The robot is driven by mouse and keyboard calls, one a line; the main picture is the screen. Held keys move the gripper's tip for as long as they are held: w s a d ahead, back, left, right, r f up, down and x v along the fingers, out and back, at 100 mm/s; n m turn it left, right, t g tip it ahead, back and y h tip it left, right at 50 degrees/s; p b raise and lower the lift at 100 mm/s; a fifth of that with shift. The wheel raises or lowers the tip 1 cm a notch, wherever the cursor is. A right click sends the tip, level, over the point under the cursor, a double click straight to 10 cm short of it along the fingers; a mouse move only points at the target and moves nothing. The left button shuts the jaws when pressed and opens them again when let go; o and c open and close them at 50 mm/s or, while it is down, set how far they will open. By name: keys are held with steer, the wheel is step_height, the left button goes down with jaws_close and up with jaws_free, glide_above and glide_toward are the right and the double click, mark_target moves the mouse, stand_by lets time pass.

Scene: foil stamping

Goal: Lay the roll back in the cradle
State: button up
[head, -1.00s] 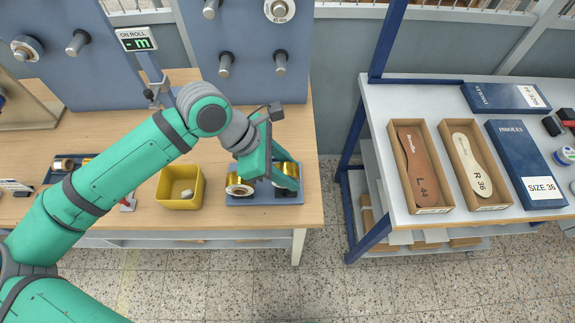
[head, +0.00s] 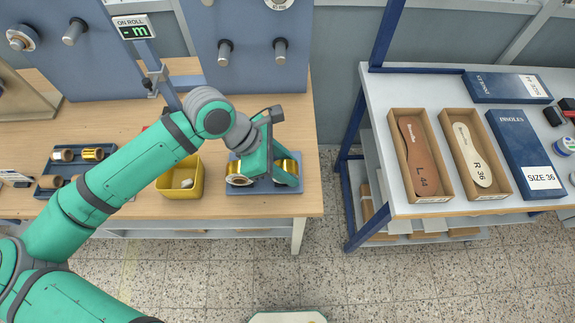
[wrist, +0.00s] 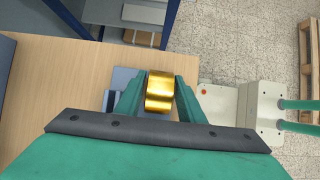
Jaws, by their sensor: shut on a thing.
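The gold foil roll (head: 290,168) is in my gripper (head: 267,180), at the right end of the wooden table. In the head view my gripper covers its middle, and its pale ring-shaped end (head: 239,180) shows on the left. In the wrist view the gold roll (wrist: 159,90) sits between the two green fingers of my gripper (wrist: 160,98), which are shut on it. The blue cradle base (head: 265,189) lies directly beneath the roll; part of it shows in the wrist view (wrist: 123,78). I cannot tell whether the roll touches the cradle.
A yellow bin (head: 181,188) with a pale item stands just left of the cradle. A blue tray (head: 47,187) with small rolls lies farther left. Pegs stick out of the blue panel (head: 253,82) behind. A grey table (head: 440,207) with insole boxes stands right, across a floor gap.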

steer(key=o, duration=1.3)
steer(key=shift+v, duration=5.45)
